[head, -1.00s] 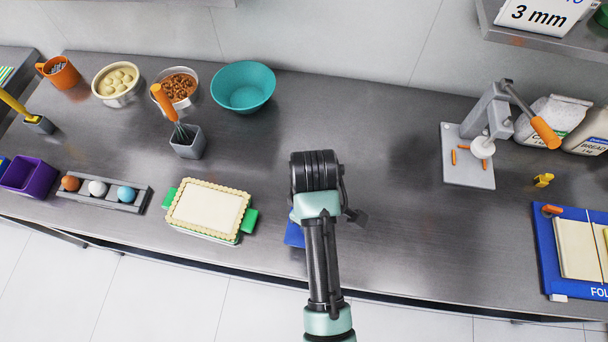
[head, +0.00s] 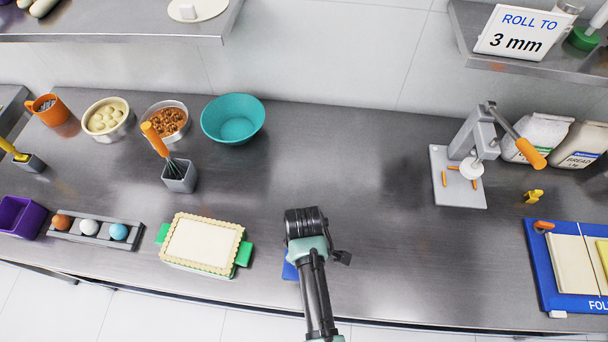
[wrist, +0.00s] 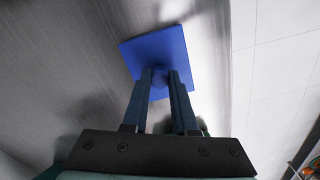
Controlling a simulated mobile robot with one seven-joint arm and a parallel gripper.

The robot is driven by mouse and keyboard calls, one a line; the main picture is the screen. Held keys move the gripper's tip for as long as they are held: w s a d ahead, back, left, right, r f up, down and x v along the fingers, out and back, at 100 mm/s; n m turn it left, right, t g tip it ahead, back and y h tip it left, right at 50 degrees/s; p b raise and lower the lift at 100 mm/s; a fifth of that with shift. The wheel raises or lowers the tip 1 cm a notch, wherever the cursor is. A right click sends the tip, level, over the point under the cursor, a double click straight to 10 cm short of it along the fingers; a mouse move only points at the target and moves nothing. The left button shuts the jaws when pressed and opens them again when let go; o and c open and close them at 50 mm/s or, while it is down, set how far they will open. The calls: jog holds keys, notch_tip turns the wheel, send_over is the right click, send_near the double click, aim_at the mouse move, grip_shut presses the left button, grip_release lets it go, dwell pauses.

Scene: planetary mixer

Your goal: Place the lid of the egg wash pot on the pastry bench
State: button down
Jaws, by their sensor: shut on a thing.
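A flat blue square lid (wrist: 160,45) with a small round knob is between my gripper's fingers (wrist: 162,82) in the wrist view. My gripper is shut on the knob. In the head view only a blue strip of the lid (head: 289,270) shows, left of my arm, over the front of the grey pastry bench (head: 330,150). My wrist hides the rest of it and the fingertips. I cannot tell whether the lid touches the bench or is held just above it. I cannot make out the egg wash pot.
A pastry sheet on a green-handled tray (head: 205,244) lies close on the left. A whisk in a grey holder (head: 180,177) and a teal bowl (head: 233,119) stand behind. A press (head: 465,160) and a blue folding board (head: 545,265) are at right. The bench between is clear.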

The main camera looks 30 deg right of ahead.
jog(key=shift+f, duration=0.15)
jog(key=c, duration=0.7)
grip_release()
notch_tip(320, 180, up, 12)
jog(key=shift+r, duration=0.2)
